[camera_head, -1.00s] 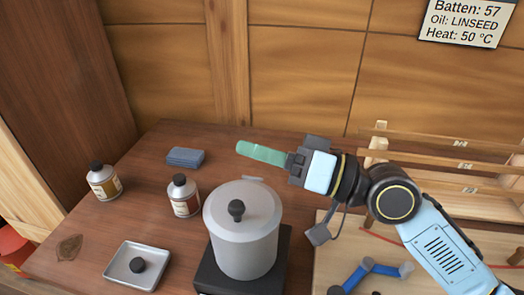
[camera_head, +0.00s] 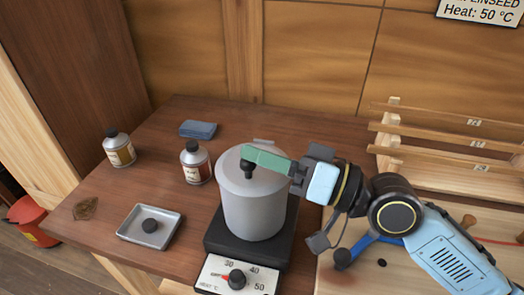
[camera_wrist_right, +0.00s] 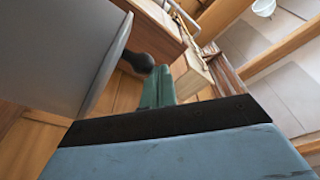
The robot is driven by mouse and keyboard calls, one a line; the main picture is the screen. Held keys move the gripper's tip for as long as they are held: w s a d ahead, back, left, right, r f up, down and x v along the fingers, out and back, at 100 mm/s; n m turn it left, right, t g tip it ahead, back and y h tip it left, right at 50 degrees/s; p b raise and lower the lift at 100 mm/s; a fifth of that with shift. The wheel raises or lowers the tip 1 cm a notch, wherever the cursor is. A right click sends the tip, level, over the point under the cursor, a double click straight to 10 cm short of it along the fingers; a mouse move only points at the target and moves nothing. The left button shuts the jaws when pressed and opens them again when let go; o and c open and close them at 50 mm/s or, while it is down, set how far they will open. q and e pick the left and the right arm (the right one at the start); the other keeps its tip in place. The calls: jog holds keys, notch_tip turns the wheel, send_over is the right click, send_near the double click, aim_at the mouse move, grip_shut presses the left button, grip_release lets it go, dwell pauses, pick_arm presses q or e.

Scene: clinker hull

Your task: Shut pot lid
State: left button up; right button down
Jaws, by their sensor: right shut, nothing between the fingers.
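The grey pot (camera_head: 254,212) stands on a black hot plate, and its round lid (camera_head: 262,182) lies flat across the top with a dark knob (camera_head: 247,170). My right gripper (camera_head: 250,154), with green fingers, is shut and empty; its tips are over the lid, at the knob. I cannot tell whether the fingers touch the knob. My left gripper is not in view.
The hot plate's dial (camera_head: 237,279) faces front. Left of the pot are two bottles (camera_head: 195,167) (camera_head: 119,152), a blue cloth (camera_head: 198,129) and a metal tray (camera_head: 150,235) holding a dark puck. A wooden rack (camera_head: 440,145) stands right.

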jog(key=shift+s+f, duration=0.1)
jog(key=shift+f, duration=0.2)
jog(key=shift+r, duration=0.1)
